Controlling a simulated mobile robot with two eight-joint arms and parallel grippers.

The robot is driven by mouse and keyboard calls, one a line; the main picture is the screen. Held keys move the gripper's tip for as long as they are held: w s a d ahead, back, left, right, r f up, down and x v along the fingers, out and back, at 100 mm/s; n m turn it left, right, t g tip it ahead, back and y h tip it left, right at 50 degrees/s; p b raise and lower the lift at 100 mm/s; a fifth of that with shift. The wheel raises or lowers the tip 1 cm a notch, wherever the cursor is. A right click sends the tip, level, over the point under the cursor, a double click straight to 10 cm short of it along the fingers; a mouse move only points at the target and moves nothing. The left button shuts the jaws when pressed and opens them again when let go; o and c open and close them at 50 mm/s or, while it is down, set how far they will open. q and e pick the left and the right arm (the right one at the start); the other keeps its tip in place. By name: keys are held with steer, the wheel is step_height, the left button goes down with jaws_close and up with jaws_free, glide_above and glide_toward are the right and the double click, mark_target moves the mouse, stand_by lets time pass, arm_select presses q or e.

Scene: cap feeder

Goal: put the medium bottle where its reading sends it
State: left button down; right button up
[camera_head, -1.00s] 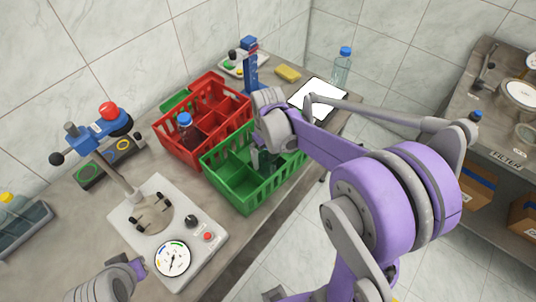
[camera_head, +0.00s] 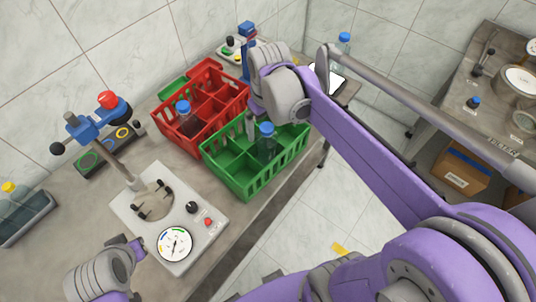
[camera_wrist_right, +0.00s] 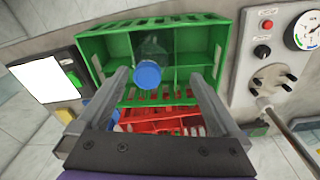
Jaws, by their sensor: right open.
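A clear bottle with a blue cap (camera_head: 267,142) stands in a compartment toward the right of the green crate (camera_head: 240,187); I take it as the medium bottle. My right gripper (camera_head: 250,125) is open just behind it, partly hidden by its wrist. In the wrist view the bottle (camera_wrist_right: 150,58) is beyond the spread fingers (camera_wrist_right: 158,92), its cap apart from both. The test stand's gauge (camera_head: 175,244) has a coloured dial; its reading is too small to tell. My left gripper (camera_head: 135,248) is beside the stand; its jaws are unclear.
The red crate (camera_head: 171,133) behind the green one holds another blue-capped bottle (camera_head: 184,110). A lever press (camera_head: 100,122) is at the left, a grey tray (camera_head: 28,223) at far left. A white panel (camera_wrist_right: 45,80) lies beside the crates. The right bench (camera_head: 510,105) is separate.

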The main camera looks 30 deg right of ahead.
steer(key=s+a+f+t, duration=0.2)
steer(key=s+f, duration=0.1)
steer(key=s, duration=0.2)
steer(key=s+a+f+m+t, duration=0.1)
steer(key=s+a+f+t, duration=0.1)
steer(key=s, duration=0.3)
steer(key=shift+s+a+f+t, duration=0.4)
steer(key=shift+a+f, duration=0.05)
steer(key=shift+a, duration=0.15)
